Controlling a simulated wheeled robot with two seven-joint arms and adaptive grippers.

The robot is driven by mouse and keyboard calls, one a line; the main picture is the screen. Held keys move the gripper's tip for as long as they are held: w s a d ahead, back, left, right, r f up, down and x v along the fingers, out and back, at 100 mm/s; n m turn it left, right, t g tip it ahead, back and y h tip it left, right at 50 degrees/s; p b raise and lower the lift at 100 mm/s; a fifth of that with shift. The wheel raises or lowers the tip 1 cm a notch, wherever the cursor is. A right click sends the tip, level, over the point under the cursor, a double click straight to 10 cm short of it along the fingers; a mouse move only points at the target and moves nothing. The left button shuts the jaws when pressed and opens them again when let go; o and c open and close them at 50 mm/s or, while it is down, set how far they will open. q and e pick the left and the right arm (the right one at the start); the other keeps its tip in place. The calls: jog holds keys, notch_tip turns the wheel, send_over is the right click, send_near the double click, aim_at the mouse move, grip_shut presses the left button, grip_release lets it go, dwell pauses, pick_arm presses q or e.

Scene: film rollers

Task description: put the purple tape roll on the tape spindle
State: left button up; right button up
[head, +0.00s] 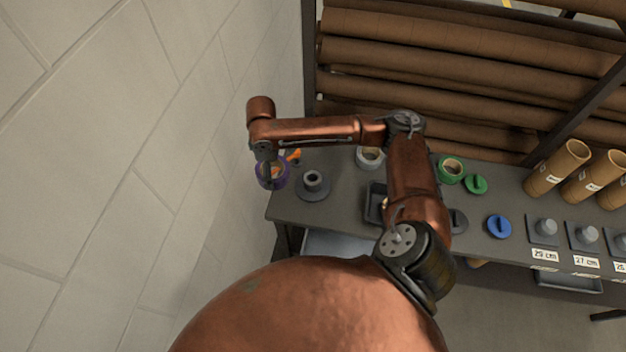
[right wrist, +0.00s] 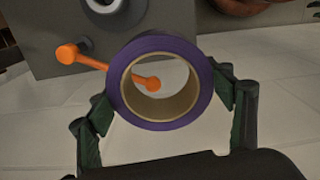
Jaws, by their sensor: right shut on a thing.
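The purple tape roll (head: 284,178) is in my right gripper (head: 271,170), beyond the table's left end in the head view. In the right wrist view the roll (right wrist: 162,46) faces the camera, its cardboard core open, with a gripper finger on each side of its rim. The tape spindle (head: 313,180) is a grey hub on a round dark base at the table's left end. It is empty and stands apart, right of the roll; part of it shows at the top of the right wrist view (right wrist: 104,10). My left gripper is not in view.
An orange rod with ball ends (head: 294,156) is near the spindle and shows through the roll's core in the wrist view. A grey roll (head: 370,159), a green roll (head: 451,171) and a dark tray (head: 375,205) are farther right. A wall (head: 200,150) is close on the left.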

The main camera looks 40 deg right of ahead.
aim_at(283, 163)
jog(key=d+n+p, duration=0.1)
jog(key=d, duration=0.1)
jog(key=d+n+p, duration=0.1)
jog(key=d+n, duration=0.1)
jog(key=shift+s+f+n+p, duration=0.2)
jog(key=shift+f+n+p, duration=0.1)
jog(key=shift+f+p, duration=0.1)
jog(key=s+d+f+n+p, duration=0.4)
jog(key=d+n+p, duration=0.2)
jog(key=d+n, duration=0.25)
jog(key=f, duration=0.6)
jog(key=f+p, duration=0.1)
jog(key=f, duration=0.2)
jog(key=shift+w+d+f, duration=0.1)
jog(key=shift+d+f, duration=0.2)
jog(key=shift+d, duration=0.05)
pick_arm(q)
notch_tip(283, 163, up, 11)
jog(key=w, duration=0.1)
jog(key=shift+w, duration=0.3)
pick_arm(e)
jog(key=o, duration=0.9)
jog(key=shift+f, duration=0.2)
jog(key=o, duration=0.5)
jog(key=shift+c, duration=0.2)
